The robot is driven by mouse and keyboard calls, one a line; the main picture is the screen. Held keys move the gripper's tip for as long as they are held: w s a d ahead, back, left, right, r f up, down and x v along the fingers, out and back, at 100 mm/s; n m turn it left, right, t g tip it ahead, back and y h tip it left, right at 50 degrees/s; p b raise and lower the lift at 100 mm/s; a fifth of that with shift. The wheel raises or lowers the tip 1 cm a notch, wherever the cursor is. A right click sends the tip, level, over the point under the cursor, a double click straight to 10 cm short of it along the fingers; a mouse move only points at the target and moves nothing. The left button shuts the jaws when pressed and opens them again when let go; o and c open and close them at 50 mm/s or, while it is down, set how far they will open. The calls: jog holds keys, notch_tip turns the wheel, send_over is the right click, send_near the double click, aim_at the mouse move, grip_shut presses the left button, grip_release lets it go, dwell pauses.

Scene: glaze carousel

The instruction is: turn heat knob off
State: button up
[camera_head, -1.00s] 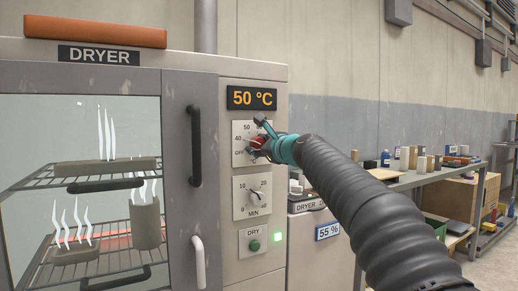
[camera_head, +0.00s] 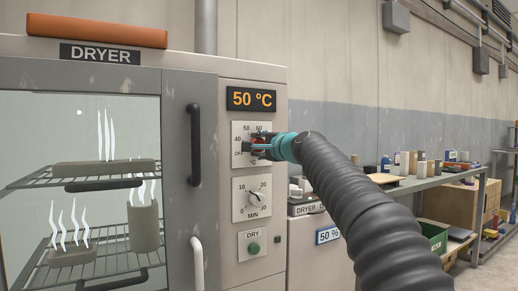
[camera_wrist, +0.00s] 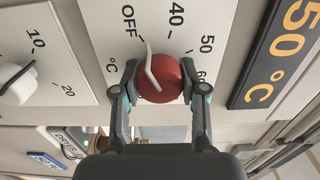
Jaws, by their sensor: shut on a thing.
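The red heat knob (camera_wrist: 162,92) sits on the white °C dial plate (camera_wrist: 98,12) of the dryer. In the wrist view its white pointer is directed between OFF and 40. My gripper (camera_wrist: 160,76) is shut on the knob, one finger on each side. In the head view my gripper (camera_head: 262,147) mostly hides the knob (camera_head: 257,144). The orange display (camera_head: 251,98) above reads 50 °C.
The MIN timer knob (camera_head: 254,198) and green DRY button (camera_head: 254,247) are below. The black door handle (camera_head: 195,145) is left of the dial. Steaming clay pieces sit on racks behind glass. A cluttered bench (camera_head: 420,182) stands at right.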

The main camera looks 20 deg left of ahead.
jog(key=shift+n, duration=0.6)
jog(key=o, duration=1.1)
jog(key=shift+s+a, duration=0.1)
jog(key=shift+o, duration=0.2)
jog(key=v, duration=1.2)
